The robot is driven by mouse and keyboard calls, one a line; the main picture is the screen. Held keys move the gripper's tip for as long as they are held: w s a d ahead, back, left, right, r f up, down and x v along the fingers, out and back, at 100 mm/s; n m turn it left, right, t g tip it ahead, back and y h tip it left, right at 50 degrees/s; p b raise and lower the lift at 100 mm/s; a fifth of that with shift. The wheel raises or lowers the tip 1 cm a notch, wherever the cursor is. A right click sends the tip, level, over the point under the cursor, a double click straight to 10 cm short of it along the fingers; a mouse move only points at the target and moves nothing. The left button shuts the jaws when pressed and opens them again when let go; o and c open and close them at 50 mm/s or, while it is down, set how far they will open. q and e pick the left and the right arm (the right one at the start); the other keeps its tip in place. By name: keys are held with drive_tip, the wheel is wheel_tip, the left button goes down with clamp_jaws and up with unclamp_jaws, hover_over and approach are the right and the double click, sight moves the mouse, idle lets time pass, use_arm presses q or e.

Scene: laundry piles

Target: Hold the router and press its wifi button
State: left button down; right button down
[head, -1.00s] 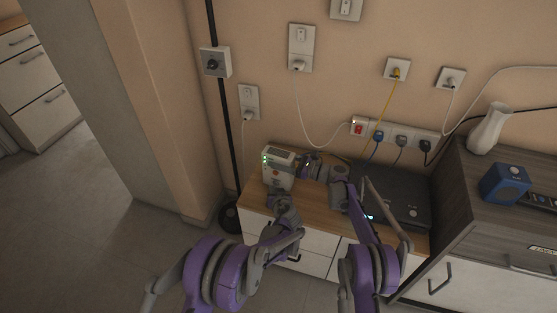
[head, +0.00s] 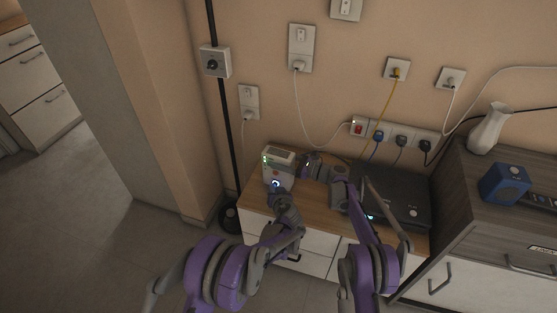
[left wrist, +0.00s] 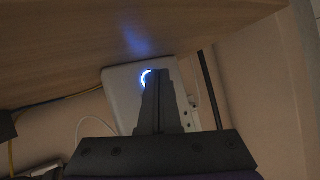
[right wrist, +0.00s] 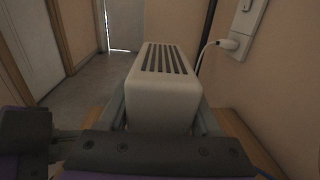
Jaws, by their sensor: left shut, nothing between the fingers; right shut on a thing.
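The white router (head: 279,164) stands upright on the wooden top of the low cabinet, against the wall. Its front has a ring that glows blue-white (head: 276,184) low down and green lights at its upper left. My right gripper (head: 305,167) is shut on the router from its right side; in the right wrist view its fingers flank the white body (right wrist: 165,95) with the slotted top. My left gripper (head: 275,190) is shut and empty, its tips at the router's front by the glowing ring. In the left wrist view the shut fingers (left wrist: 158,75) partly cover the ring on the router (left wrist: 122,88).
A dark flat box (head: 395,195) lies on the cabinet top (head: 318,192) right of my right gripper. A power strip (head: 400,136) with several plugs is on the wall behind. A grey cabinet with a white vase (head: 489,129) and a blue box (head: 504,183) stands at the right.

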use_arm(q)
drive_tip(key=shift+s+a, duration=0.15)
drive_tip(key=shift+s, duration=0.25)
drive_tip(key=shift+s, duration=0.1)
drive_tip(key=shift+s+a, duration=0.4)
drive_tip(key=shift+s, duration=0.5)
drive_tip(key=shift+s+a, duration=0.4)
drive_tip(key=shift+s, duration=0.5)
drive_tip(key=shift+s+a, duration=0.4)
drive_tip(key=shift+s, duration=0.5)
use_arm(e)
unclamp_jaws()
